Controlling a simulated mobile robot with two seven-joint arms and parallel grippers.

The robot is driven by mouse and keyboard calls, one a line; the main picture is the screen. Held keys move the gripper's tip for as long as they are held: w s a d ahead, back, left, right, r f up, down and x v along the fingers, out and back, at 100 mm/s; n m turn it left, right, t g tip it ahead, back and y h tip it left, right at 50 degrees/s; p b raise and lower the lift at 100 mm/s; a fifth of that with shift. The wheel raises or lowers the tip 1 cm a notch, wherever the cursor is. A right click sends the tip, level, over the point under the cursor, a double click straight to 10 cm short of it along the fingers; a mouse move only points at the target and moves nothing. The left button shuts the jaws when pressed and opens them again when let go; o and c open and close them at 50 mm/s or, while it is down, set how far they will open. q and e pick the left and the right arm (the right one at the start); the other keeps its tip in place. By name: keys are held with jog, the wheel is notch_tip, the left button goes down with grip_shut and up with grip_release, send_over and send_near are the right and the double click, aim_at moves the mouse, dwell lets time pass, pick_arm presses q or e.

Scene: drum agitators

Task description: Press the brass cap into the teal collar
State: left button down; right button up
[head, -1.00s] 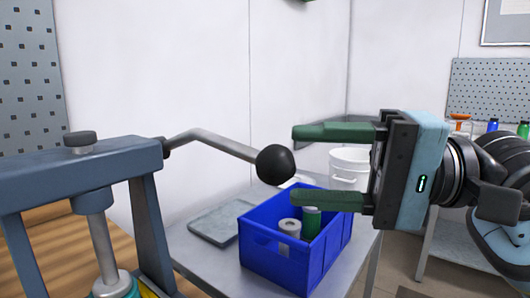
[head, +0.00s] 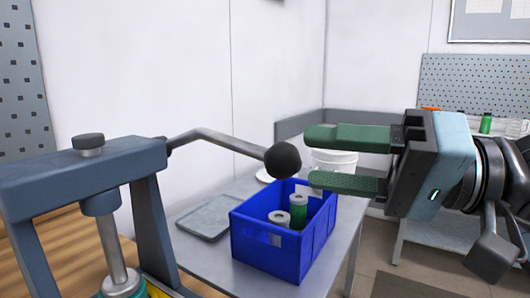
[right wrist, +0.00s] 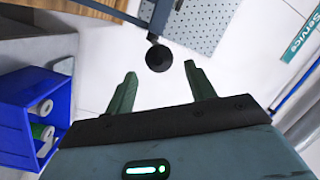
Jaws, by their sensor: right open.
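The blue-grey press (head: 75,172) stands at the left of the head view. Its metal ram (head: 112,245) points down at a silvery and teal part (head: 137,287), with a bit of yellow, cut off by the bottom edge. I cannot clearly tell cap from collar there. The bent lever (head: 215,138) ends in a black ball knob (head: 283,159), also in the right wrist view (right wrist: 158,57). My right gripper (head: 312,158) is open and empty. Its green fingertips point at the knob, just short of it, in line with the gap. My left gripper is out of view.
A blue bin (head: 270,247) with several cylinders stands on the grey table (head: 205,255) below the knob and fingers. A flat grey tray (head: 207,220) lies left of it. A white bucket (head: 335,162) is behind the fingers. The space around the knob is clear.

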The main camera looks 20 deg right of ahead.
aim_at(262, 153)
jog(key=p+x, duration=0.1)
jog(key=x, duration=0.5)
jog(key=shift+x, duration=0.9)
grip_shut()
jog(key=shift+r+p, duration=0.1)
jog(key=shift+p, duration=0.25)
